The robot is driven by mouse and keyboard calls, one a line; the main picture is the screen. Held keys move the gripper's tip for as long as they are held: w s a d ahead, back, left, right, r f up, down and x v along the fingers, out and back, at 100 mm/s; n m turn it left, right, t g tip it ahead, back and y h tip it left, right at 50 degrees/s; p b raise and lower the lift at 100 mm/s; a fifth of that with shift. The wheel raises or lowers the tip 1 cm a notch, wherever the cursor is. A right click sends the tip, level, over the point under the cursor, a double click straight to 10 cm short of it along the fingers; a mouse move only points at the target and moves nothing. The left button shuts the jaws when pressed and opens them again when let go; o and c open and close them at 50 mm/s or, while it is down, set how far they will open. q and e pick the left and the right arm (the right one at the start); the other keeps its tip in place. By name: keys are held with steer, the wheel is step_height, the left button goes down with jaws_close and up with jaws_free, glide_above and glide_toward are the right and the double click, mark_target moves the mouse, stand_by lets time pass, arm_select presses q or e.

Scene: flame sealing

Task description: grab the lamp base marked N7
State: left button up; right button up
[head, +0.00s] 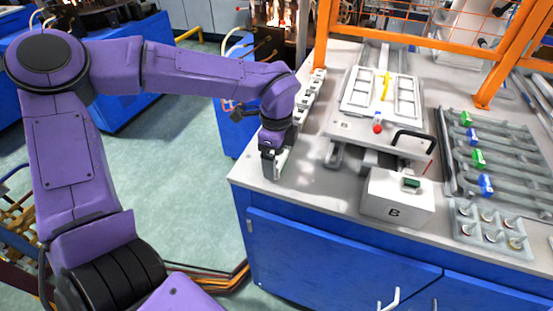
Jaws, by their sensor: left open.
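My left gripper (272,168) points down at the left front part of the bench top, and its jaws are open. A small pale object (282,160) shows right beside its fingers; I cannot tell whether it is between them or just behind. A row of pale pieces (310,100) runs along the bench's left edge behind the gripper, partly hidden by my wrist. No N7 marking is legible, so I cannot tell which piece is the lamp base marked N7. My right gripper is not in view.
Right are a rack (500,160) with green and blue clips and a small holder (490,228). An orange frame (420,40) spans the back.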

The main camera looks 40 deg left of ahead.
arm_select(q)
steer(key=c, duration=0.7)
steer(key=shift+r, duration=0.1)
steer(key=shift+c, duration=0.2)
